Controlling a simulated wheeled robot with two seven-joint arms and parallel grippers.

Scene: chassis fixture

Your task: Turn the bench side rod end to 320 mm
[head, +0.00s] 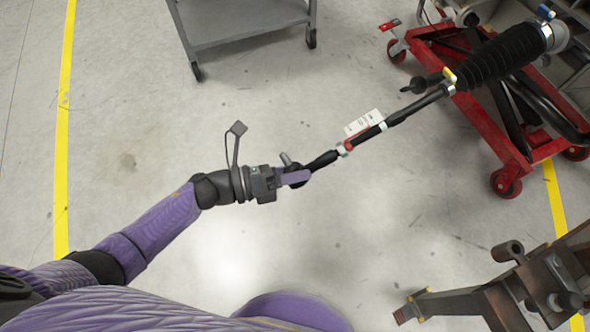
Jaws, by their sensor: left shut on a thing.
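A dark tie rod (402,113) runs diagonally from the black ribbed boot (502,58) at the upper right down to the picture's middle. Its outer part is the rod end (323,160), with a pale band and a red mark where it meets the rod. A white label (364,122) with small print sits beside the rod; I cannot read it. My left gripper (296,177) is shut on the rod end at its outer tip, and its fingers hide part of that tip. My right gripper is not in view.
A red wheeled jack or stand (485,130) stands under the boot at the upper right. A grey cart (240,25) is at the top. A dark metal fixture arm (470,301) reaches in at the lower right. Open floor lies between, with yellow lines (63,130) at the sides.

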